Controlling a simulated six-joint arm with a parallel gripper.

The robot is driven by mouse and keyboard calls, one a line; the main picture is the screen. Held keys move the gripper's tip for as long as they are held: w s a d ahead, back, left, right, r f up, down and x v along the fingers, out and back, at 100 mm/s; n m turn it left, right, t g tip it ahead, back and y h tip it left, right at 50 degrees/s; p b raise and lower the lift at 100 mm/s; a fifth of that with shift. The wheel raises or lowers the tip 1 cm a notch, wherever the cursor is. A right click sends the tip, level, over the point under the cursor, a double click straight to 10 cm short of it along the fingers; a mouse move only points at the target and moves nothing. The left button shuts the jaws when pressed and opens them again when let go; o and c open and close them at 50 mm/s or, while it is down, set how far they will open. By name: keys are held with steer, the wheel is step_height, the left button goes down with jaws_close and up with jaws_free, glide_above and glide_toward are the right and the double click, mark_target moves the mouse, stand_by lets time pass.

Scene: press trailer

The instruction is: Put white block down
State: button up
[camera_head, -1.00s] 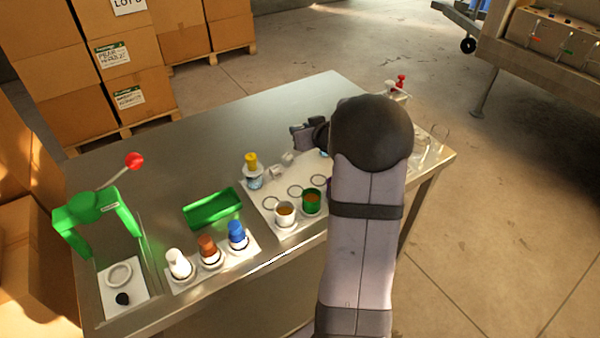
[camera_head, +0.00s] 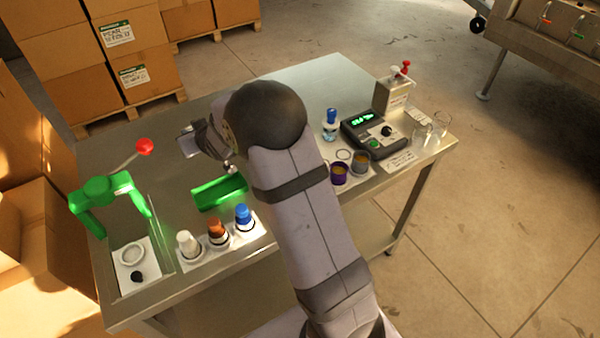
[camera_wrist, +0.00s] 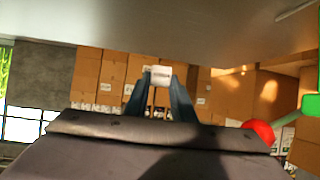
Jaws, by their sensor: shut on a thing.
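The white block (camera_wrist: 160,76) shows in the wrist view between the two fingertips of my gripper (camera_wrist: 159,84), which is shut on it. In the head view my gripper (camera_head: 188,144) is at the upper left of the table, behind the green tray (camera_head: 220,193) and right of the red-knobbed lever. It appears to be above the steel tabletop; its exact height is hard to tell. The block cannot be made out clearly in the head view.
The green press (camera_head: 100,190) with its red knob (camera_head: 144,147) stands left on the steel table (camera_head: 300,82). White, brown and blue stoppers (camera_head: 217,232) stand at the front. A device with a green display (camera_head: 365,125) is at right. My arm covers the middle.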

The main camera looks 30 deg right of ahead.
steer(key=shift+w+a+r+m+h, duration=0.3)
steer(key=shift+w+a+r, duration=0.25)
steer(key=shift+a, duration=0.05)
steer(key=shift+w+a+r+m+h, duration=0.15)
steer(key=shift+w+r+m+h, duration=0.4)
steer(key=shift+r, duration=0.1)
steer(key=s+d+r+m+g+h+p, duration=0.1)
steer(key=s+d+r+m+g+h, duration=0.15)
steer(key=d+m+g+h, duration=0.75)
steer(key=s+d+f+m+g+h, duration=0.1)
steer(key=s+d+f+m, duration=0.1)
steer(key=s+d, duration=0.4)
steer(key=s+d+f+m+g, duration=0.1)
steer(key=s+d+f+m, duration=0.2)
steer(key=s, duration=0.9)
steer(key=d+m, duration=0.2)
steer(key=d, duration=0.1)
steer(key=shift+d+f+h, duration=0.25)
steer(key=shift+d+h, duration=0.1)
steer(key=shift+f, duration=0.1)
